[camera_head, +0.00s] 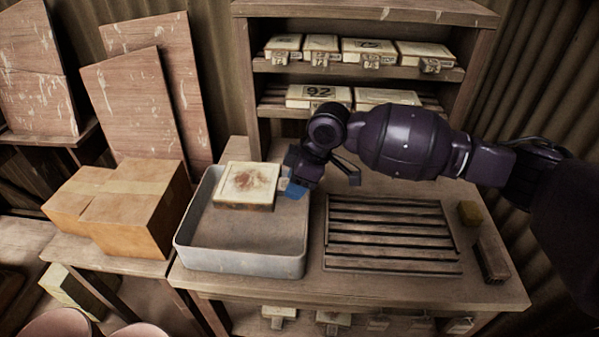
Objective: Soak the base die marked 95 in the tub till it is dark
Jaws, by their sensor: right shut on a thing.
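A pale, square base die (246,184) with reddish-brown blotches on its top is at the back of the grey metal tub (245,262). Its top lies about flat and looks pale, not dark. I can read no number on it. My right gripper (291,189) reaches in from the right and is shut on the die's right side, where a blue part shows. Murky brown fills the tub's inside in front of the die. I cannot tell whether the die's underside touches it. My left gripper is not in view.
Cardboard boxes (132,212) stand left. Shelves behind hold several dies, one marked 92 (319,94). More sit under the bench.

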